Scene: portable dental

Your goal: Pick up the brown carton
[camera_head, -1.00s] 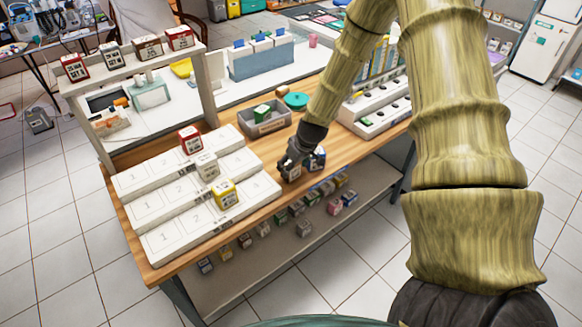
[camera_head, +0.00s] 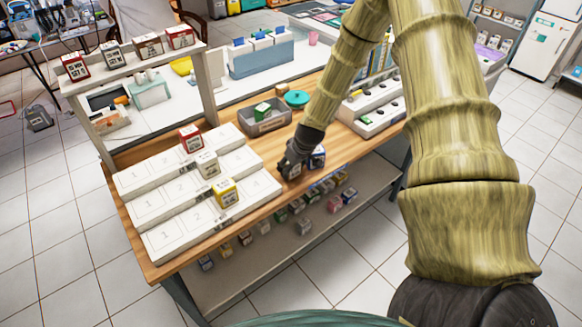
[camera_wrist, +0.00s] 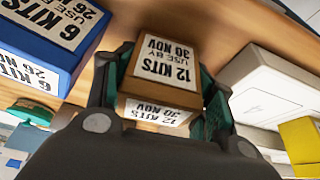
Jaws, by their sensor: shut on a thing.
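The brown carton (camera_wrist: 170,58) is between the two fingers of my gripper (camera_wrist: 160,88) in the wrist view. It has a white label reading "12 KITS USE BY 30 NOV" on its top and another on the side facing me. My gripper is shut on it, with a finger against each side. In the head view my gripper (camera_head: 289,168) is low at the front edge of the wooden table, and the carton (camera_head: 294,173) is mostly hidden by it. I cannot tell whether the carton touches the table.
A blue carton (camera_wrist: 45,45) labelled "6 KITS" stands close beside my gripper; it shows in the head view (camera_head: 318,157). A grey bin (camera_head: 265,127) stands behind. A white stepped rack (camera_head: 160,205) with several cartons is to the left. A white tray (camera_head: 372,121) is to the right.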

